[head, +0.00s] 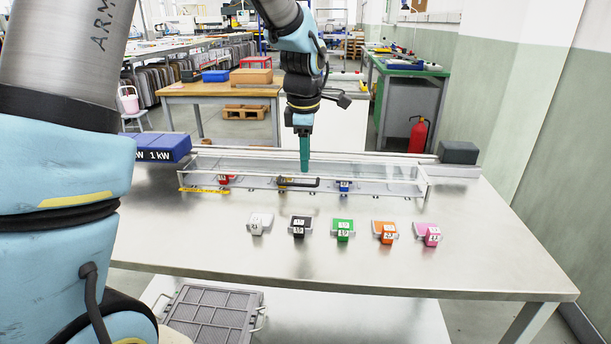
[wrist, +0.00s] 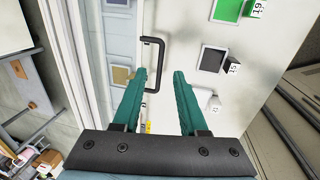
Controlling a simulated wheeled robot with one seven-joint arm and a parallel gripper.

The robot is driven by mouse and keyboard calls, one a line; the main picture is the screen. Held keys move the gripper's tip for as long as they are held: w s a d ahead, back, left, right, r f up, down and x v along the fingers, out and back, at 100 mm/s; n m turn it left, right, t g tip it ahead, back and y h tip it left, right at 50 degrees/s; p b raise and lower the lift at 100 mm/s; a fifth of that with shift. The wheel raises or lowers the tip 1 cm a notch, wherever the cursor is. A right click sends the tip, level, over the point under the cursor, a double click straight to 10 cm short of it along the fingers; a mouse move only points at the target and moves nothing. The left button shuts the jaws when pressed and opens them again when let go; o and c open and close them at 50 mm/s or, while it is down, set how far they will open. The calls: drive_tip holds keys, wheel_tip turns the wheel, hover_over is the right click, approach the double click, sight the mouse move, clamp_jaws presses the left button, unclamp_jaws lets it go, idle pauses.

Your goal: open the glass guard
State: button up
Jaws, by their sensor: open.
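The glass guard (head: 385,185) is a long clear panel in a pale frame at the back of the steel table. It appears closed in front of the slots. Its black U-shaped handle (head: 300,183) is at the middle of its front. In the wrist view the handle (wrist: 159,62) shows just beyond and between the fingertips, with its near end by the left finger. My gripper (head: 304,168) points down, open and empty, above and close to the handle. In the wrist view my gripper (wrist: 160,76) has its green fingers apart. I cannot tell whether either touches the handle.
Red (head: 224,180) and blue (head: 345,186) blocks sit behind the guard. White (head: 260,224), black (head: 299,226), green (head: 343,229), orange (head: 385,231) and pink (head: 428,234) blocks stand in front. The table (head: 400,266) is clear nearer its front edge.

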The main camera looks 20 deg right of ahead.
drive_tip(key=f, duration=0.4)
drive_tip(key=w+f+p, duration=0.1)
drive_tip(key=f, duration=0.1)
drive_tip(key=shift+d+f, duration=0.15)
drive_tip(key=shift+d, duration=0.1)
clamp_jaws()
idle(1.2)
